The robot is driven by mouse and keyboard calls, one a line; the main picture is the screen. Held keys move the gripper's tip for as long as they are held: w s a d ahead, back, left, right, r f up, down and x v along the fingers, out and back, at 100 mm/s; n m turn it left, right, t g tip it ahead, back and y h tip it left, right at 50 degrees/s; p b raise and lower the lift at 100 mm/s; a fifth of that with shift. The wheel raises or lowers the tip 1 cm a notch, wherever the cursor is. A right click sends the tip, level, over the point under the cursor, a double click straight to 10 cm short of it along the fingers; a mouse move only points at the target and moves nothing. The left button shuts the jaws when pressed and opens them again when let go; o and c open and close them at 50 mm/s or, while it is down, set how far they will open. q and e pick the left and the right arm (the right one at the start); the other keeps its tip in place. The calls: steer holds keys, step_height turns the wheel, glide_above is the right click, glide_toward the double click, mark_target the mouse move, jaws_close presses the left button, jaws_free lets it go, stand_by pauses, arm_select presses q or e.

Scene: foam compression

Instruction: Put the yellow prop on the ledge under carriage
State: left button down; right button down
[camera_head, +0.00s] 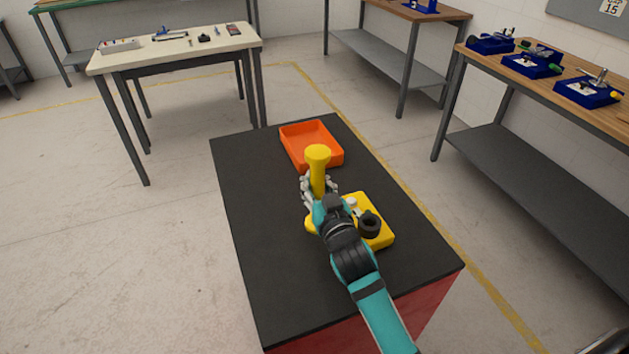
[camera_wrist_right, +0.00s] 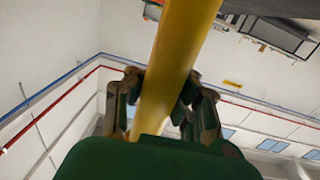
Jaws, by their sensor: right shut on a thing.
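The yellow prop (camera_head: 317,156) has a wide round top and a narrower stem and stands roughly upright in the head view. My right gripper (camera_head: 319,188) is shut around its stem. In the right wrist view the yellow prop (camera_wrist_right: 176,65) runs between the fingers of my right gripper (camera_wrist_right: 163,100). A yellow base (camera_head: 382,238) with a black ring-shaped part (camera_head: 369,224) and small pale parts lies beside and partly under my right arm. I cannot make out the carriage or the ledge; my arm covers part of the base. My left gripper is out of view.
An orange tray (camera_head: 325,134) sits on the black tabletop (camera_head: 263,240), just behind the prop in the head view. The left part of the tabletop is clear. A white table (camera_head: 175,58) and a wooden workbench (camera_head: 540,72) with blue devices stand apart.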

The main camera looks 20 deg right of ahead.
steer(key=shift+r, duration=0.1)
steer(key=c, duration=1.9)
jaws_free()
steer(key=shift+f, duration=0.2)
steer(key=o, duration=0.6)
steer(key=shift+o, duration=0.2)
